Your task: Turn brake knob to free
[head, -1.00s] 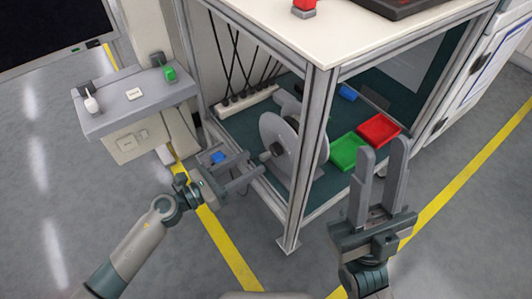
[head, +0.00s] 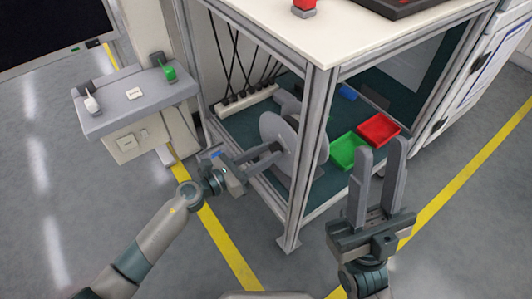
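A grey reel disc (head: 280,137) stands upright inside the open side of the trolley. The small dark knob at its hub, seen earlier, is now hidden behind my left fingers. My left gripper (head: 277,151) reaches in from the left, its fingertips in front of the hub. Its two fingers are apart, with a narrow gap between them. I cannot tell whether they touch or grip the knob. My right gripper (head: 379,170) is open and empty, fingers pointing up, in front of the trolley's right side.
The trolley's metal corner post (head: 309,150) stands just right of the reel. A green tray (head: 346,150), a red tray (head: 379,129) and a power strip (head: 247,101) lie on the trolley's lower shelf. A grey side console (head: 134,95) is at left. The floor in front is clear.

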